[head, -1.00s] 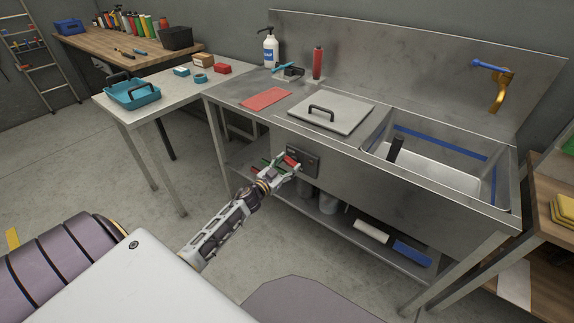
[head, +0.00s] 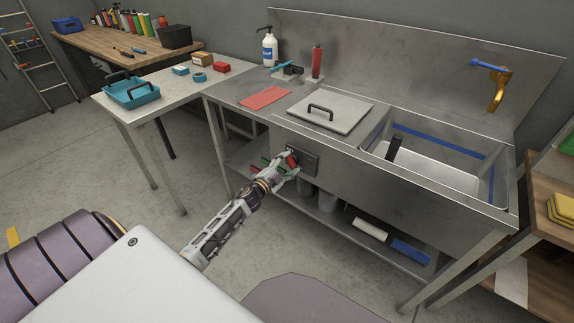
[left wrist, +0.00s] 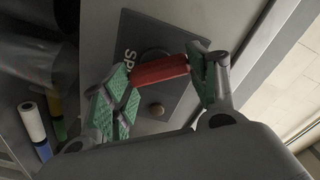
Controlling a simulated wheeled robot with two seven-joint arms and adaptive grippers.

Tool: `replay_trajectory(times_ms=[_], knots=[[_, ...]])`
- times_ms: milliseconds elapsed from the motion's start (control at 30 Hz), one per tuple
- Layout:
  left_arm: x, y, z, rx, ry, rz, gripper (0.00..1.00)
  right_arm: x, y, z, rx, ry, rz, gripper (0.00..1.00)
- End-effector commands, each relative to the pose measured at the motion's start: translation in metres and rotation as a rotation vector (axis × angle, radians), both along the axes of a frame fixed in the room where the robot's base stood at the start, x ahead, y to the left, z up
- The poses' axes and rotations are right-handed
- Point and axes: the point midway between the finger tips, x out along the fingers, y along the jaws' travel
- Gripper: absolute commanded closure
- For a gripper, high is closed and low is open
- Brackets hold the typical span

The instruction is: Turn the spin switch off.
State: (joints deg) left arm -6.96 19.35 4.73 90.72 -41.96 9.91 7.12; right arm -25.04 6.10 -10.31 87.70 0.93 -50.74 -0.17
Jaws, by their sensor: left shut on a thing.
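The spin switch is a red bar handle (left wrist: 160,70) on a dark panel (left wrist: 150,38) lettered "SP…", the rest of the word hidden. In the head view the panel (head: 306,160) is on the front of the steel sink bench. My left gripper (head: 290,164) is at the panel, with its green-padded fingers on either side of the red handle. In the left wrist view the left gripper (left wrist: 160,85) is shut on the handle. My right gripper is not in view.
The bench has a lidded section (head: 332,112) and an open sink basin (head: 440,180). A lower shelf (head: 345,225) holds a white roll (head: 370,230) and a blue one (head: 410,251). A pale side table (head: 215,90) stands left. The floor in front is clear.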

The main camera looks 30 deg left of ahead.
Motion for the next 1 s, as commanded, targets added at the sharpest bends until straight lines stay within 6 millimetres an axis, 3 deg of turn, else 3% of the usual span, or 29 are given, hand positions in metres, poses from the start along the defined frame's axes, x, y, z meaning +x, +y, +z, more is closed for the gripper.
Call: replay_trajectory(times_ms=[600, 1000], knots=[[0.0, -0.003, -0.003, 0.506, -0.038, -0.001, 0.65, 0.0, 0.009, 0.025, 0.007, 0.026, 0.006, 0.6], [-0.001, -0.003, -0.003, 0.635, -0.049, -0.002, 0.65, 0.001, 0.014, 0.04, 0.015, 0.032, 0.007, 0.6]])
